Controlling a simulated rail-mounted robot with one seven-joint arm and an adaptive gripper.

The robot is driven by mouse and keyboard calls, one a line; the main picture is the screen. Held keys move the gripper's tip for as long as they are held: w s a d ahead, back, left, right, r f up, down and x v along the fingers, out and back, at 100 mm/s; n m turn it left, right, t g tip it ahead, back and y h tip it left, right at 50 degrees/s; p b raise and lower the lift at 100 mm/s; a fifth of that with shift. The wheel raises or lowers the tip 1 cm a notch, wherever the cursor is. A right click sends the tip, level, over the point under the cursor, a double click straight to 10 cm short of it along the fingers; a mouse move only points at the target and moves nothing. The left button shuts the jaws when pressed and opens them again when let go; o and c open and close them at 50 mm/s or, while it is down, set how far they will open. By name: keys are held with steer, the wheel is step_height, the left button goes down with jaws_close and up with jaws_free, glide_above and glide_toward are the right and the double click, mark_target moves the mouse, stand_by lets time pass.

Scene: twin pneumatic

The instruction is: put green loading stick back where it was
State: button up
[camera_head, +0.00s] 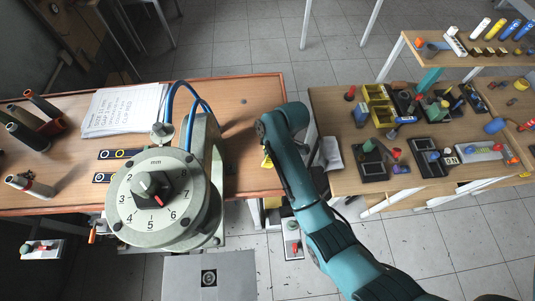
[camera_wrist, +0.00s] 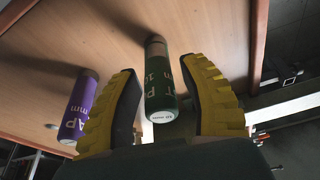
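A green loading stick (camera_wrist: 161,85) with white lettering is in the middle of the wrist view, between the two yellow ribbed fingers of my gripper (camera_wrist: 162,66). The fingers are spread, with a narrow gap on each side of the stick. A purple stick (camera_wrist: 80,105) with white lettering is left of the left finger. Both sticks are in front of a wooden surface (camera_wrist: 200,30); whether they touch it I cannot tell. In the head view, only a little yellow of my gripper (camera_head: 267,160) shows beside my arm. I cannot make out the green stick there.
A large grey device with a numbered dial (camera_head: 152,195) and blue hoses stands left of my arm. The right table (camera_head: 330,100) holds many small parts and trays. Floor shows between the tables.

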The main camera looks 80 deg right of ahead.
steer(key=p+v, duration=0.3)
steer(key=v, duration=0.9)
steer(key=shift+r, duration=0.2)
